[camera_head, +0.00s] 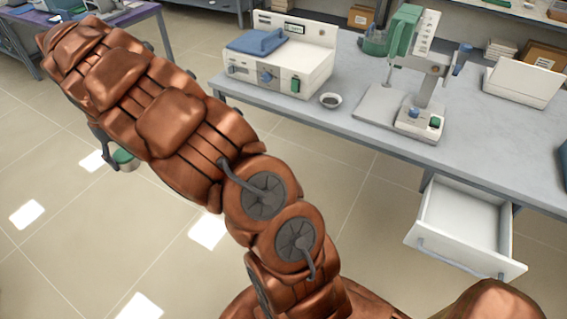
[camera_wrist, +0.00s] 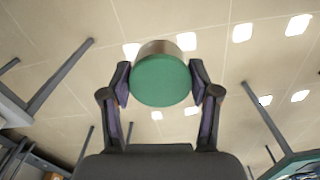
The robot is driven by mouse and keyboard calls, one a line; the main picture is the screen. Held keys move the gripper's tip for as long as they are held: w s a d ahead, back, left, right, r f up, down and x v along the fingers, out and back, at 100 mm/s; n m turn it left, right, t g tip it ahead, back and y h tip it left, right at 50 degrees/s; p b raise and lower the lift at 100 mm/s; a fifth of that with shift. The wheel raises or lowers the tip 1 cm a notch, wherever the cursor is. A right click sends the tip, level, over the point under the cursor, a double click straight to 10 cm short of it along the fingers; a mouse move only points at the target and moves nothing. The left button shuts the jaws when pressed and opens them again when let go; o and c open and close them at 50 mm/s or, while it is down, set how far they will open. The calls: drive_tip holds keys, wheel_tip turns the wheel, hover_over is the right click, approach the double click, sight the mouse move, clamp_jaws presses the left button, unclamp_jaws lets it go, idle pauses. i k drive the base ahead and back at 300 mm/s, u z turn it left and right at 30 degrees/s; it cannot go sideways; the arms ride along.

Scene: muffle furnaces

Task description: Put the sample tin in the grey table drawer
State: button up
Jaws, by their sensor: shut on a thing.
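The sample tin (camera_wrist: 160,80) has a green lid and a metal side. My gripper (camera_wrist: 160,82) is shut on it in the wrist view, one finger on each side, with bare floor behind. In the head view the tin (camera_head: 124,158) shows small at the left beyond my copper arm, held in the air over the floor. The gripper (camera_head: 112,152) is mostly hidden behind the arm there. The grey table drawer (camera_head: 462,228) is pulled out under the grey table at the right. Its visible inside looks empty. The tin is far to the left of it.
The grey table (camera_head: 330,120) carries a white device with a blue cloth (camera_head: 258,42), a small bowl (camera_head: 331,100), a green-and-white stand (camera_head: 410,60) and a white box (camera_head: 522,82). Another table (camera_head: 120,18) stands at the back left. Open tiled floor lies in between.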

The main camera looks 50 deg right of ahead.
sight(460, 234)
drive_tip(key=k, duration=1)
drive_tip(key=z, duration=1.5)
